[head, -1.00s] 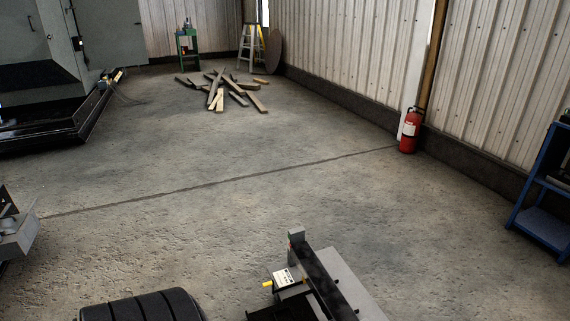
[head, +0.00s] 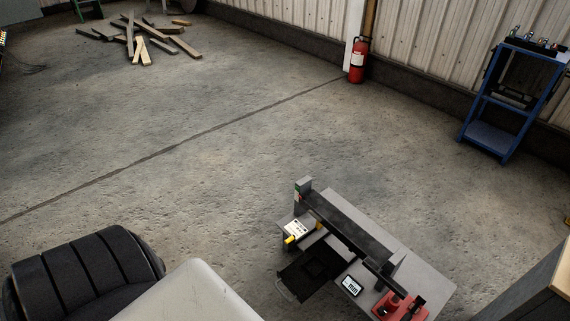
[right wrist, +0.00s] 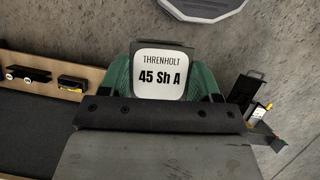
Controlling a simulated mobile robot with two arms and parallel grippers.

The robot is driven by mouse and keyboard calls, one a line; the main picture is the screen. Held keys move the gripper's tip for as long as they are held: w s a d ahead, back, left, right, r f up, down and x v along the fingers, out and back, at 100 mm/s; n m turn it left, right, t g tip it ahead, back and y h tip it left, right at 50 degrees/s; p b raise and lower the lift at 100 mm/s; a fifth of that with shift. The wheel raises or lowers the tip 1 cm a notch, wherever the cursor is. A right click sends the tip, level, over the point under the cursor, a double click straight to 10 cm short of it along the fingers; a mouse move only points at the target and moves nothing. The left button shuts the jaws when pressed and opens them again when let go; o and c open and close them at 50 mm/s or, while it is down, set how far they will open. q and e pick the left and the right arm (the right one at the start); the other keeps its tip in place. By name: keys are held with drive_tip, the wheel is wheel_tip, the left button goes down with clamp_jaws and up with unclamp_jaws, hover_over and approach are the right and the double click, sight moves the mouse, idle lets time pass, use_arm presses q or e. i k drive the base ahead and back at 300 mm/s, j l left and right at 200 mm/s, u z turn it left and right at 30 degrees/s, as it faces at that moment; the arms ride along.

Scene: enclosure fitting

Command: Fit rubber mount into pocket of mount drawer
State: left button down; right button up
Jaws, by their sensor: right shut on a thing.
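In the right wrist view, my right gripper (right wrist: 162,88) is shut on a dark block with a white label reading "THRENHOLT 45 Sh A", which I take as the rubber mount (right wrist: 160,72). Its green fingers stand on both sides of the label. What I take as the mount drawer (head: 308,268) is a black tray with a front handle, pulled out from a grey bench unit in the head view. Its pocket is too small to make out. A black tray also shows at the right of the right wrist view (right wrist: 247,88), apart from the mount. My left gripper is not in view.
The grey bench unit (head: 425,268) carries a dark beam, a small screen (head: 351,285) and a red device (head: 392,305). A wood-edged bench (head: 540,292) stands at the lower right. A blue cart (head: 490,138) and a fire extinguisher (head: 357,60) are by the wall. Open floor lies behind.

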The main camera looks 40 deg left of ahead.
sight(315, 266)
drive_tip(key=j+z, duration=0.1)
drive_tip(key=j, duration=0.8)
drive_tip(key=j+z, duration=0.1)
drive_tip(key=j, duration=0.85)
drive_tip(key=k+j+z, duration=0.15)
drive_tip(key=j, duration=0.75)
drive_tip(key=i+j, duration=0.1)
drive_tip(key=j, duration=0.25)
drive_tip(key=i+j, duration=0.15)
drive_tip(key=j, duration=0.2)
drive_tip(key=i+j, duration=0.1)
drive_tip(key=j, duration=0.2)
drive_tip(key=i+j+z, duration=0.1)
drive_tip(key=j, duration=0.25)
